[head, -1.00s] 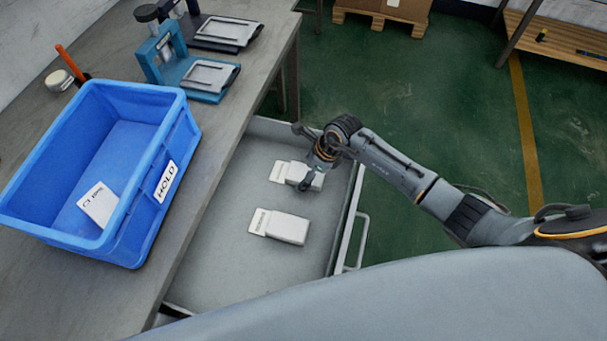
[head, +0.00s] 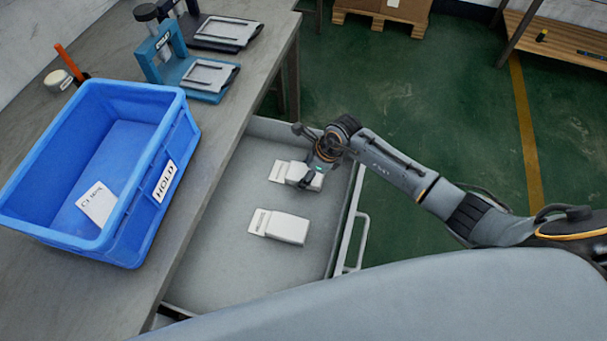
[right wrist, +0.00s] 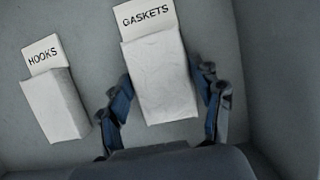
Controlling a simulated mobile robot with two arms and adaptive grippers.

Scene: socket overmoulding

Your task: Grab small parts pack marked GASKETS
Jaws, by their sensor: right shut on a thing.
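The white pack labelled GASKETS (right wrist: 160,75) is in the middle of the right wrist view, its card pointing up. In the head view it is the farther pack (head: 280,170) in the drawer, partly hidden by my right gripper (head: 308,177). My right gripper (right wrist: 163,92) has one blue-grey finger on each side of the pack and is shut on it. The pack still appears to be at the drawer floor. My left gripper is not in view.
A second white pack labelled HOOKS (right wrist: 54,106) lies nearer in the open grey drawer (head: 225,270). A blue HOLD bin (head: 150,215) with a labelled card (head: 98,204) inside stands on the workbench (head: 60,290) at left. Fixtures (head: 190,75) stand behind it.

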